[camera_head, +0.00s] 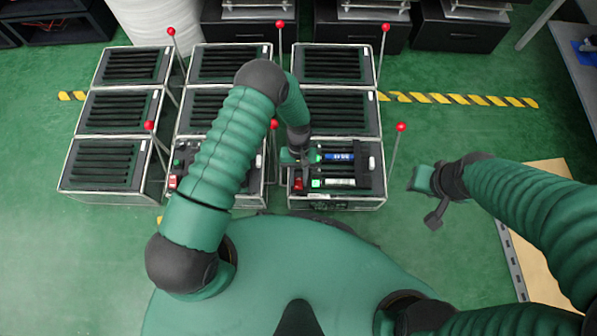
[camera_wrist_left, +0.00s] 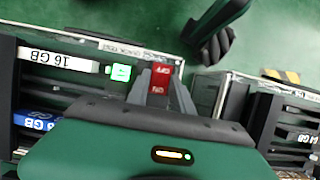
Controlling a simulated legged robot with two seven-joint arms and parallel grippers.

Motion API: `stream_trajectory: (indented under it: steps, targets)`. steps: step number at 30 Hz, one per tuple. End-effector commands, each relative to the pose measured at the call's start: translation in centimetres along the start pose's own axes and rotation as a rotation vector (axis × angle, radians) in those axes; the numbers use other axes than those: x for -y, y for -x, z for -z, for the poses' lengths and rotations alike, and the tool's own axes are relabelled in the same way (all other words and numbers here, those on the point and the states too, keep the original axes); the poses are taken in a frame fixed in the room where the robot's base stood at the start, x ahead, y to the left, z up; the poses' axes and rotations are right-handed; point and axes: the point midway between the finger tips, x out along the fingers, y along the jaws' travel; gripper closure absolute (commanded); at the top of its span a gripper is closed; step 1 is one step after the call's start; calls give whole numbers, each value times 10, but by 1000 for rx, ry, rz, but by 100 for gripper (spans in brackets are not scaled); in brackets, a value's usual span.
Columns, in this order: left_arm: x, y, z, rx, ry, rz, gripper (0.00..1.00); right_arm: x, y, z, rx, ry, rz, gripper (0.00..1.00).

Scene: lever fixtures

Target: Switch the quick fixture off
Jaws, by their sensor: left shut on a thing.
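The quick fixture is most likely the near right case (camera_head: 335,201), a metal-framed box with several memory sticks in it, in the head view. A red switch (camera_head: 298,184) sits at its left front corner. In the left wrist view the red switch (camera_wrist_left: 160,76) bears upside-down OFF and ON lettering. My left gripper (camera_wrist_left: 162,92) is shut on this switch, with its grey fingers at the switch's base; the fingers partly hide it. The left gripper (camera_head: 298,160) comes from above in the head view. My right gripper (camera_head: 430,198) hangs empty over the floor at the right; its finger gap is unclear.
Several similar cases with dark slots stand in rows behind and to the left. Thin rods with red balls (camera_head: 401,127) stick up beside them. A second case (camera_wrist_left: 275,120) is close by in the wrist view. Green floor (camera_head: 450,130) is free at the right.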

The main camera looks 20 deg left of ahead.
Motion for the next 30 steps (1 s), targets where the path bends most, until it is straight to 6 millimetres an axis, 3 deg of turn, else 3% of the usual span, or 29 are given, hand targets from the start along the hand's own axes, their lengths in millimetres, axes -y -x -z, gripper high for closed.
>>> stream_trajectory:
  steps: [18,30]
  targets:
    - [0,3,-13,-321,-2,3,100,0,70,16,0,0,0,64]
    - [0,-3,-14,-484,-1,1,100,0,85,20,0,0,0,64]
